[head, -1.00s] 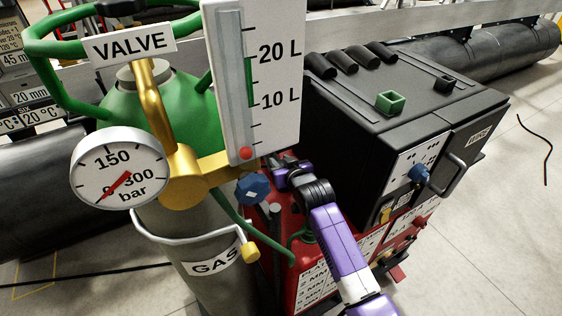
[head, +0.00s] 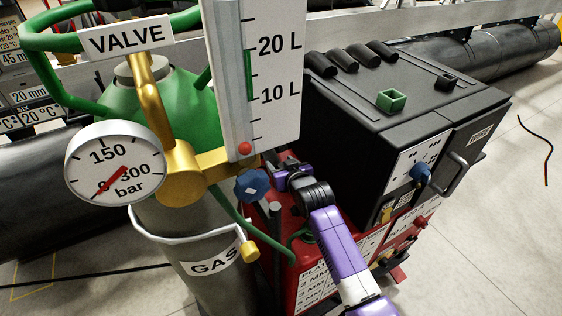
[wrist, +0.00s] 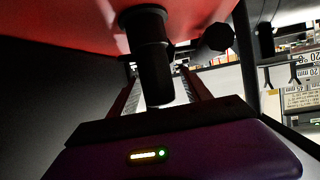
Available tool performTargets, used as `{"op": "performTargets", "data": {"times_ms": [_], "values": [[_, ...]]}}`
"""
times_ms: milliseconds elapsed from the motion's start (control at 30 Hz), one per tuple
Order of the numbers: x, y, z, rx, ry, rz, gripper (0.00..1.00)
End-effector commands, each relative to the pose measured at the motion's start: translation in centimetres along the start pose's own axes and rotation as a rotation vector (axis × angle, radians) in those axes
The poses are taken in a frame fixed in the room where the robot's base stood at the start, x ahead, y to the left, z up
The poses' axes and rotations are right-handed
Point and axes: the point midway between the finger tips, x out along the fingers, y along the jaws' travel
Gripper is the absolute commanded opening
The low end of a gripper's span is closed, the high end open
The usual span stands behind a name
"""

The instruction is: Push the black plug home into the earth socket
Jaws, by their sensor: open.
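The black plug (wrist: 155,72) shows in the wrist view as a dark cylinder standing out from a red panel (wrist: 75,20). My gripper (wrist: 160,78) is open, with one finger on each side of the plug. A gap shows beside the fingers, though contact is hard to judge in the dark. The earth socket is hidden behind the plug, and how deep the plug sits cannot be told. In the head view my purple arm crosses in front of the red unit (head: 310,280), and the plug cannot be made out.
A second dark round part (wrist: 217,38) sits on the red panel right of the plug. A black wire-feeder box (head: 390,110) stands on the red unit, with a blue connector (head: 421,172). A gas cylinder (head: 205,280) and gauge (head: 115,163) stand left.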

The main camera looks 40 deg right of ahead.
Motion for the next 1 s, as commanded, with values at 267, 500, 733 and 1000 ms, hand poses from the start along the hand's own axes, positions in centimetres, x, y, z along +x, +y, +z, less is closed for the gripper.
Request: {"op": "performTargets", "data": {"times_ms": [267, 500, 733, 1000], "values": [[-1.0, 0.0, -2.6, 0.0, 0.004, 0.0, 0.57], [-3.1, 0.0, -7.6, 0.001, 0.007, 0.0, 0.57], [-5.0, 0.0, -12.4, 0.001, 0.007, -0.001, 0.57], [-7.0, 0.0, -16.9, 0.0, 0.005, 0.0, 0.57]]}}
